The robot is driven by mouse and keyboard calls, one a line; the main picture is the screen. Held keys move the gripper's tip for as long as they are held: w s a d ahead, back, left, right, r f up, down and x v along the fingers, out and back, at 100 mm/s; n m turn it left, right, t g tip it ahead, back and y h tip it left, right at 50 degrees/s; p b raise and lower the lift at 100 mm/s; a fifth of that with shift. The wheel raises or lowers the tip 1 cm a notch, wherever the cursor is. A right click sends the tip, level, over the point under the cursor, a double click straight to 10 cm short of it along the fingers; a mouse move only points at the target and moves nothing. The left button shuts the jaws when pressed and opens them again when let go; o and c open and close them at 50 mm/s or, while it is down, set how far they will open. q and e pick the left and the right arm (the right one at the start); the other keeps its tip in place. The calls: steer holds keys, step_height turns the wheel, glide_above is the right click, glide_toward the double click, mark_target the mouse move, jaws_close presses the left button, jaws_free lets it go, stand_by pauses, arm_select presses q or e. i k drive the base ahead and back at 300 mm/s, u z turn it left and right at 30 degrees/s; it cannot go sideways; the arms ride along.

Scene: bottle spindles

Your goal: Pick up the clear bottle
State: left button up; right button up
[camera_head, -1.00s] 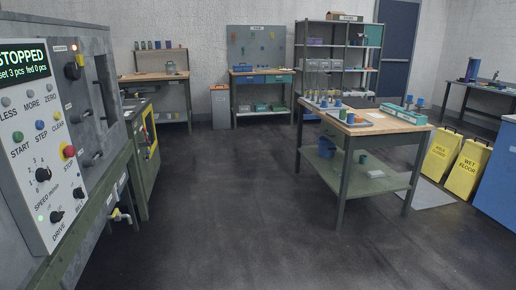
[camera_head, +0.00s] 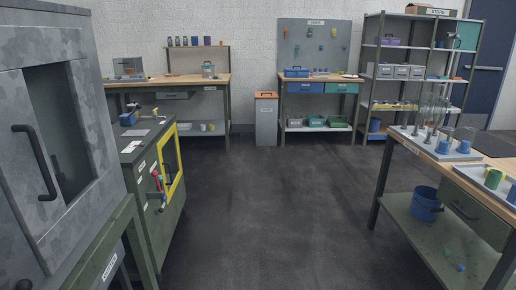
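Several clear, see-through bottles (camera_head: 431,108) stand upright in a cluster on a light tray (camera_head: 448,154), on the wooden-topped workbench (camera_head: 396,150) at the right. They overlap one another, and blue pieces show at the base of some. I cannot tell from here exactly how each one sits on its spindle. Neither of my grippers is in view.
A grey machine cabinet (camera_head: 95,150) and a green cabinet with a yellow-framed door (camera_head: 150,180) line the left. A blue bucket (camera_head: 426,205) sits on the bench's lower shelf. Another tray with cups (camera_head: 494,178) is at right. The dark floor (camera_head: 270,210) between is clear.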

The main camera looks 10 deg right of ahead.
mark_target(412, 88)
steer(key=z, duration=0.15)
steer(key=i, duration=2.65)
steer(key=z, duration=1.8)
steer(key=i, duration=1.8)
steer(key=z, duration=1.1)
